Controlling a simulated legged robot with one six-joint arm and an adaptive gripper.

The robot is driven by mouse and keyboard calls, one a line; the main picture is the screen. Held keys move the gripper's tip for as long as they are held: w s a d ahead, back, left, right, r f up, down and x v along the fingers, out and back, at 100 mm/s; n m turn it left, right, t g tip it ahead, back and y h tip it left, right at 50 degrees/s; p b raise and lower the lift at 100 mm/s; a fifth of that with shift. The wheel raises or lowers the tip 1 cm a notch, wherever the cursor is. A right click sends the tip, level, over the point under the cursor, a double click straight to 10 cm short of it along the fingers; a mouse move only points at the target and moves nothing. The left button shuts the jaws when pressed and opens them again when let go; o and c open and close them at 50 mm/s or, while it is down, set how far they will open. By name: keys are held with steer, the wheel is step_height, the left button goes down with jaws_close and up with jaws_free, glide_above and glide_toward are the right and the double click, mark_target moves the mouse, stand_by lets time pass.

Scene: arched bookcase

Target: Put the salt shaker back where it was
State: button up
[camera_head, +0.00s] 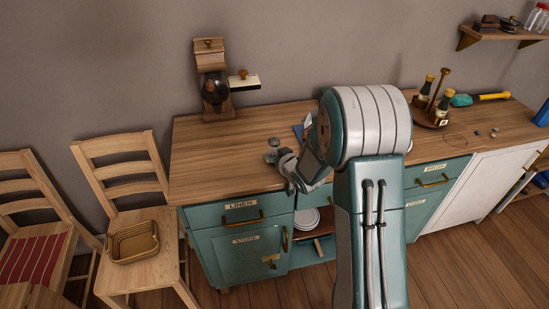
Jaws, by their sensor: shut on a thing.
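My gripper (278,157) is over the front left part of the wooden counter (215,150), shut on a small grey metallic thing, which looks like the salt shaker (272,143). The shaker's top shows above the fingertips; it is small, and I cannot tell whether its base touches the counter. My arm covers the middle of the counter. A wooden cruet stand (432,121) with a tall handle and dark bottles with yellow labels stands at the back right of the counter.
A wooden grinder-like device (214,85) stands at the back left. A yellow-handled teal tool (483,97) and small loose items lie at the right. A chair with a wicker basket (132,242) stands left of the teal cabinet (235,258). The counter's left part is clear.

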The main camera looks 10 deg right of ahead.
steer(key=shift+d+f, duration=0.4)
steer(key=shift+f, duration=0.25)
steer(key=shift+f, duration=0.1)
steer(key=o, duration=1.2)
steer(key=shift+a, duration=0.25)
